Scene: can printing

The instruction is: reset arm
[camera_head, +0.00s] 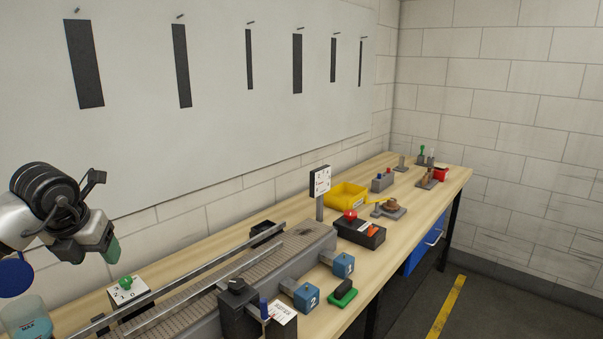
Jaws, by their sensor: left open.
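My left gripper (96,240) hangs in the air at the left, in front of the wall and above the far left part of the workbench. It is open, with green fingertips, and I see nothing between them. Its black wrist and pale arm come in from the left edge. The gripper is apart from the bench and the things on it. My right gripper is not in view.
A conveyor (205,295) with metal rails runs along the wooden bench (430,200). A green button (126,283), a translucent jar (27,318), numbered blue blocks (307,296), a red button box (358,232) and a yellow bin (345,195) stand around it. Air right of the gripper is clear.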

